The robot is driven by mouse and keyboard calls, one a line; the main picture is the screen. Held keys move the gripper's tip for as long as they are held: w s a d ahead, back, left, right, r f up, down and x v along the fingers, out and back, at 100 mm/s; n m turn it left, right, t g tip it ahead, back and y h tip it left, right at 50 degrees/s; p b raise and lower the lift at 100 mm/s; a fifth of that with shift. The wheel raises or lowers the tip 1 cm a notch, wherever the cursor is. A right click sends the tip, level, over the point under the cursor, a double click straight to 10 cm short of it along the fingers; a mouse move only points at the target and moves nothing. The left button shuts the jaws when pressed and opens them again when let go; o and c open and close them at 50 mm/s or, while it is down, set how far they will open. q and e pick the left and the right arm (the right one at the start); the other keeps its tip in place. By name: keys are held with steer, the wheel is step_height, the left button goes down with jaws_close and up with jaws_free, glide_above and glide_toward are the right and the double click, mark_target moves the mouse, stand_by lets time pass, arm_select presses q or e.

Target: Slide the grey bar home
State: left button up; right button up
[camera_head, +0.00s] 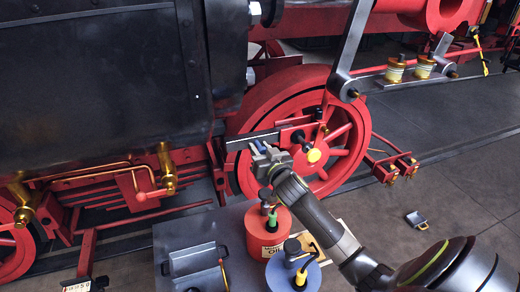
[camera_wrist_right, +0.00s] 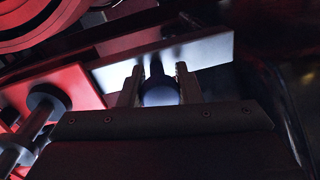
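The grey bar (camera_head: 252,140) lies nearly level in front of the red spoked wheel, its right part reaching the red bracket. In the right wrist view the bar (camera_wrist_right: 212,50) is a pale flat strip running across, tilted up to the right. A dark blue round knob (camera_wrist_right: 160,92) stands out from it. My right gripper (camera_head: 262,153) is at the bar. In its wrist view its two fingers (camera_wrist_right: 159,86) are on either side of the knob and seem to touch it. The fingers partly hide the bar's lower edge. My left gripper is not in view.
Below the gripper, a red oil can (camera_head: 256,240) and a blue-grey can (camera_head: 283,275) stand on a grey surface (camera_head: 185,233). The floor at right is mostly open, with a small dark object (camera_head: 416,220).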

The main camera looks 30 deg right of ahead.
mark_target(266, 140)
jaws_close()
steer(key=d, duration=0.3)
steer(key=shift+s+b, duration=0.35)
steer(key=shift+b, duration=0.05)
steer(key=shift+o, duration=0.9)
jaws_free()
steer(key=o, duration=0.4)
steer(key=shift+s+d, duration=0.1)
steer(key=shift+d, duration=0.2)
steer(key=shift+a, duration=0.1)
